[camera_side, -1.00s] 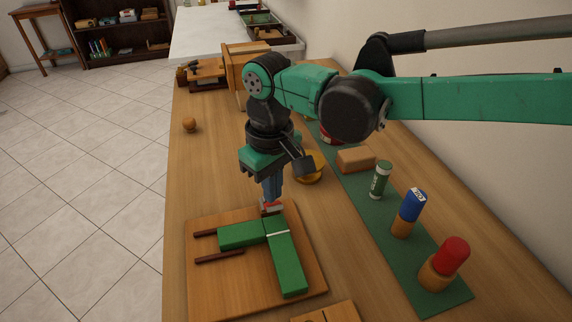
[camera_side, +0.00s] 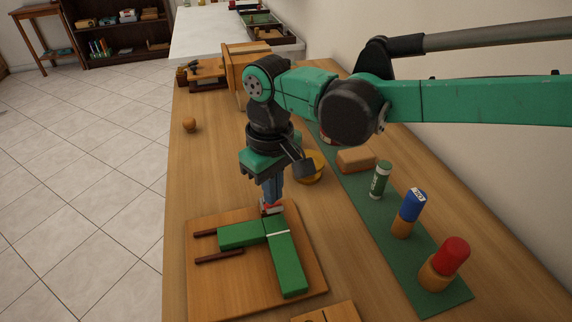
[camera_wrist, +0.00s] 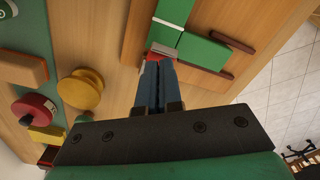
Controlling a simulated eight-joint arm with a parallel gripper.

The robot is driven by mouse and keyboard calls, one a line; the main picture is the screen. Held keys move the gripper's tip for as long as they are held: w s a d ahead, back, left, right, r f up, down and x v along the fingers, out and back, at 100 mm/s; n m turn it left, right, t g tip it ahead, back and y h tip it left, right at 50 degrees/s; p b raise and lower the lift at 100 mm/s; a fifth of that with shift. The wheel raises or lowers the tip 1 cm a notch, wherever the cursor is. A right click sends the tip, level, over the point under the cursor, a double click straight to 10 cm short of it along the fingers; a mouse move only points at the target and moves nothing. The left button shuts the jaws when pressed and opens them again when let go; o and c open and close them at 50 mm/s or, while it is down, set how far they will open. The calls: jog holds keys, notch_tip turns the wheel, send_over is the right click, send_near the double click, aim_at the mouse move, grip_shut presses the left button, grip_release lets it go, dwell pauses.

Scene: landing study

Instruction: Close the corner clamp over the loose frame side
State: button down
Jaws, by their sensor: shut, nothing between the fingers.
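Two green frame sides meet at a corner on a wooden board (camera_side: 205,290). One frame side (camera_side: 240,234) runs left, beside two dark red strips (camera_side: 220,256). The other frame side (camera_side: 287,265) runs toward the front, with a pale line at the joint. The corner clamp (camera_side: 270,210), a small red and grey piece, sits at the outer corner; its red part (camera_wrist: 157,56) shows at my fingertips in the wrist view. My gripper (camera_side: 271,203) is shut and empty, pointing down at the clamp. Its fingers partly hide it; I cannot tell whether they touch it or how far it is closed.
A green mat (camera_side: 395,255) to the right holds a red-topped peg (camera_side: 450,258), a blue-topped peg (camera_side: 409,212), a green-and-white cylinder (camera_side: 380,180) and a tan block (camera_side: 356,160). A yellow spool (camera_side: 313,172) stands behind my gripper. The left table side is mostly clear.

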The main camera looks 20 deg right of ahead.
jog(key=shift+f, duration=1.1)
jog(key=shift+r, duration=3.5)
jog(key=d+r+m+t, duration=0.2)
jog(key=d+r, duration=0.2)
jog(key=d, duration=0.4)
jog(key=s+d+f+m+t, duration=0.1)
jog(key=s+d, duration=0.3)
jog(key=d, duration=0.5)
jog(key=s+d+f+m+t, duration=0.2)
jog(key=s+d+m+t, duration=0.1)
jog(key=d, duration=0.6)
jog(key=shift+s+d+t, duration=0.15)
jog(key=shift+s+t, duration=0.45)
jog(key=shift+s, duration=0.1)
